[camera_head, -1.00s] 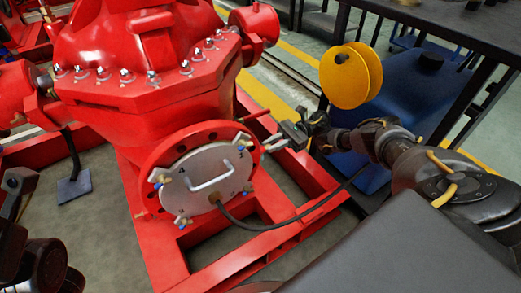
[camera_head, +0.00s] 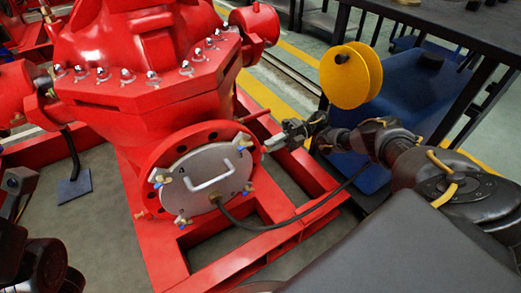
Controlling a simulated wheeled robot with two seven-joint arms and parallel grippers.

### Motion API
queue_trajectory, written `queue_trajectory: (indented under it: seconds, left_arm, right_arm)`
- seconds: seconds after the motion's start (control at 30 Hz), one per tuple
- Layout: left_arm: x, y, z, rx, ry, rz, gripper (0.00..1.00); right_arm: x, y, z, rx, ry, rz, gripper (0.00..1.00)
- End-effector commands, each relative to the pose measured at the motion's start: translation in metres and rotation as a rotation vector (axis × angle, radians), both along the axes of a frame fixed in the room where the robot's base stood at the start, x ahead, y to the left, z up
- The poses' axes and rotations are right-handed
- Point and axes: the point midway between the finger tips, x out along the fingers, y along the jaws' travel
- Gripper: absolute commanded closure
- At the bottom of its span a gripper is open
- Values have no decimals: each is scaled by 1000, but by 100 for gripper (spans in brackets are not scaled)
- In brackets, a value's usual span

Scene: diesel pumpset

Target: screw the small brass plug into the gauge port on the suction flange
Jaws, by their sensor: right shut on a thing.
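The suction flange (camera_head: 152,208) is the red round flange at the front of the red pump, covered by a grey plate (camera_head: 184,191) with a handle and several small clamps. My right gripper (camera_head: 266,147) is at the flange's right edge, its fingertips close beside the rim. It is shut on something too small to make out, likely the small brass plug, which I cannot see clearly. The gauge port is not distinguishable, and whether the held thing touches the flange cannot be told. My left gripper is not in view; only dark parts of my left arm show at the lower left.
A black hose (camera_head: 290,220) runs from the plate to the right. The red base frame (camera_head: 222,254) lies below.

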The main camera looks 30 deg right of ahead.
Motion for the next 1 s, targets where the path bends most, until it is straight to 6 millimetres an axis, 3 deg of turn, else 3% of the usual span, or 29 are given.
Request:
queue_trajectory:
  seconds: [0.87, 1.0]
  left_arm:
    - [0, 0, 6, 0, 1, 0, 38]
    - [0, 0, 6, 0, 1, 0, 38]
  right_arm:
    - [0, 2, 0, 2, -4, 3, 100]
    - [0, 2, 0, 5, 115, 3, 100]
